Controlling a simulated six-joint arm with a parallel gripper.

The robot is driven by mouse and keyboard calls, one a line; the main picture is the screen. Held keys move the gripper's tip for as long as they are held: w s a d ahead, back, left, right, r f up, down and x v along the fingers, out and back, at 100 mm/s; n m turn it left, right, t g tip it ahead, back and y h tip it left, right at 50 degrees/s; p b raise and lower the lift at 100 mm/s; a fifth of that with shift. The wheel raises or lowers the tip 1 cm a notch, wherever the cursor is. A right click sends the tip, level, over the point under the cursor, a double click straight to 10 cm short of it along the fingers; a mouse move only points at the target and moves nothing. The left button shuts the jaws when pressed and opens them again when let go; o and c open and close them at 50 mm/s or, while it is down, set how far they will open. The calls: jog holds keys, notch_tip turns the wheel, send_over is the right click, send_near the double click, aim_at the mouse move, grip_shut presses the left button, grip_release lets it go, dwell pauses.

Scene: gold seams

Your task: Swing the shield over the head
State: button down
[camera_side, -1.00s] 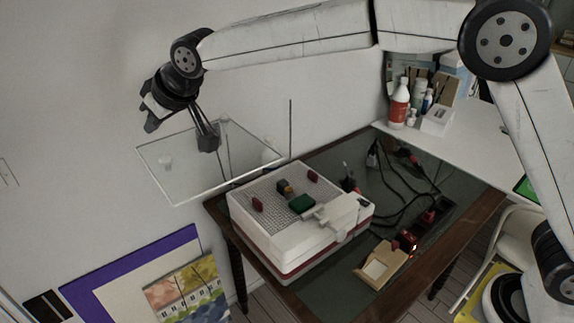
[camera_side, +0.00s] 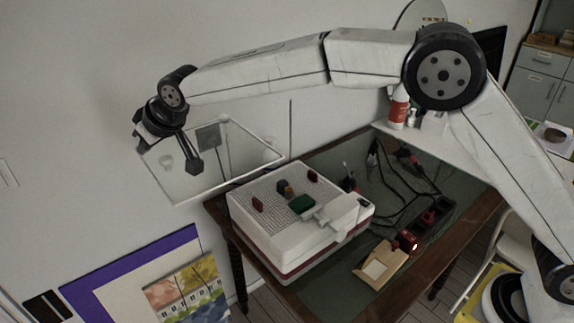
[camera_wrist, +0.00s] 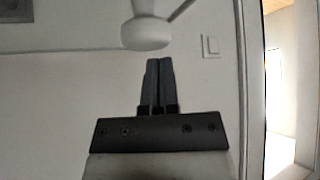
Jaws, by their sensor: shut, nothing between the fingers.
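The shield (camera_side: 233,183) is a clear pane with a pale rim, standing out to the left of the white machine (camera_side: 262,228). A small dark square plate (camera_side: 208,138) shows at the pane, and a pale knob-like shape (camera_side: 165,163) shows near its left side. The head (camera_side: 343,214) is a pale block on the right of the machine's bed, and the pane is not over it. My gripper (camera_side: 194,168) is shut and empty, in front of the pane in the side view; I cannot tell whether it touches. In the wrist view its shut fingers (camera_wrist: 158,64) point at a white rounded knob (camera_wrist: 146,34).
A thin dark upright rod (camera_side: 291,130) stands behind the machine. Black cables, a power strip (camera_side: 432,216) and a cardboard piece (camera_side: 381,265) lie to the right. A bottle (camera_side: 398,108) stands farther back.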

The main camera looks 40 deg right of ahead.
aim_at(170, 168)
jog(key=shift+s+d+f, duration=0.15)
jog(key=shift+s+d, duration=0.15)
jog(key=shift+s, duration=0.35)
jog(key=shift+s+d+f, duration=0.1)
jog(key=shift+s+d, duration=0.2)
jog(key=shift+s, duration=0.3)
jog(key=shift+s+d, duration=0.15)
jog(key=shift+s, duration=0.1)
